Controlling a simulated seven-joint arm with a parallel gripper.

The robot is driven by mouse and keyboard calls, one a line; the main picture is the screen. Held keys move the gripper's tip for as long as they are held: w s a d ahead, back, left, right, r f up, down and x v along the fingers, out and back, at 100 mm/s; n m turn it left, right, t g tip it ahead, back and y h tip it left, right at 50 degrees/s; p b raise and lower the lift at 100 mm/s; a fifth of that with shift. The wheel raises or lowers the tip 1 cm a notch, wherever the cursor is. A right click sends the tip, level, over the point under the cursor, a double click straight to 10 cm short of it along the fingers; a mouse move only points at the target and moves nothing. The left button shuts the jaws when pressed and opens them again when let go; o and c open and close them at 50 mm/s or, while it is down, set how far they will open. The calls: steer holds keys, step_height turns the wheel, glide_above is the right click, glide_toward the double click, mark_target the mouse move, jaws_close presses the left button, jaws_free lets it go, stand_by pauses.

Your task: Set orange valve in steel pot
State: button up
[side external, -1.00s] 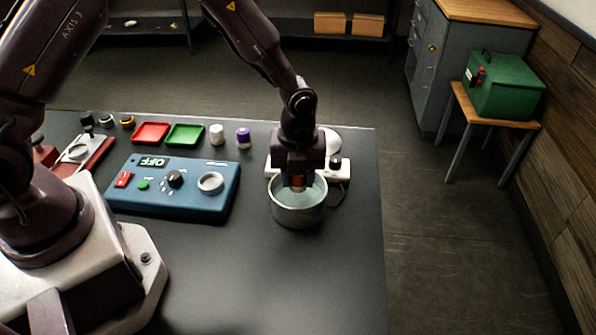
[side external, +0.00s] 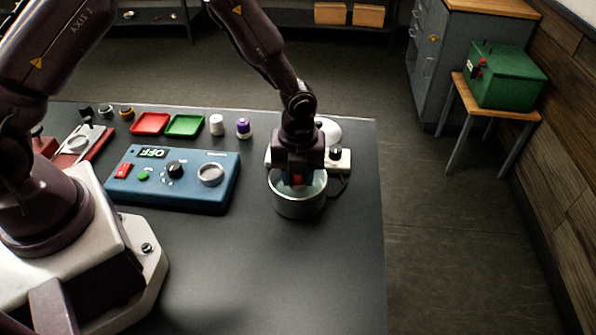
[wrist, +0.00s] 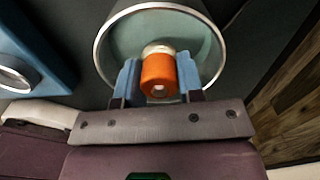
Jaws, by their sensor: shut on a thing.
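The orange valve (wrist: 158,72) is between the blue fingers of my gripper (wrist: 158,80) in the wrist view, with a pale end pointing into the pot. My gripper (side external: 299,180) is shut on the valve, which shows as a small orange-red patch in the side view. The steel pot (side external: 297,210) stands on the dark table, and its round rim (wrist: 98,50) surrounds the valve in the wrist view. My fingers reach down at the pot's mouth. I cannot tell whether the valve touches the pot's floor.
A white device (side external: 339,160) with a black knob and cable stands right behind the pot. A blue control box (side external: 200,190) lies to the left. Red (side external: 150,123) and green (side external: 185,125) trays, a white cylinder (side external: 216,125) and a purple-topped one (side external: 243,128) stand behind. The front table is clear.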

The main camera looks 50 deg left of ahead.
steer(key=shift+f, duration=0.2)
steer(key=shift+f, duration=1.05)
steer(key=shift+f, duration=0.2)
stand_by(0.6)
steer(key=o, duration=1.4)
steer(key=shift+r, duration=0.1)
steer(key=shift+o, duration=0.4)
steer(key=shift+r, duration=6)
